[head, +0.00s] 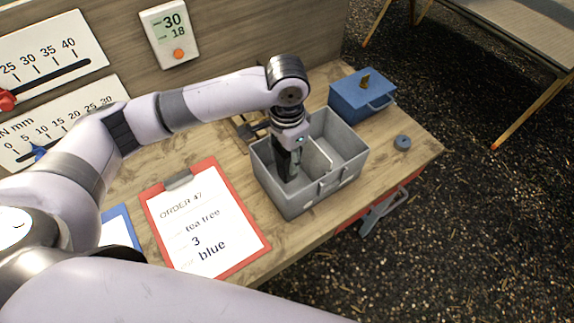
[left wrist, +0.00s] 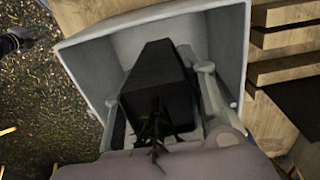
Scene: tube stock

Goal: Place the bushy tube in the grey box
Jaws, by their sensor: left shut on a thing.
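The grey box (head: 304,203) stands on the wooden bench, with a divider inside it. My left gripper (head: 288,168) reaches down into its left part. In the left wrist view the gripper (left wrist: 162,100) is shut on a dark, square-sided tube (left wrist: 156,76) with a small leafy sprig at its near end. The tube is within the outline of the box (left wrist: 150,16). I cannot tell whether the tube touches the box floor.
A blue box (head: 362,100) and a small round blue-grey piece (head: 402,142) lie right of the grey box. A red clipboard (head: 255,243) reading "tea tree, 3, blue" lies at its left. A wooden rack (head: 243,130) stands behind my gripper. The bench's right edge drops to dark ground.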

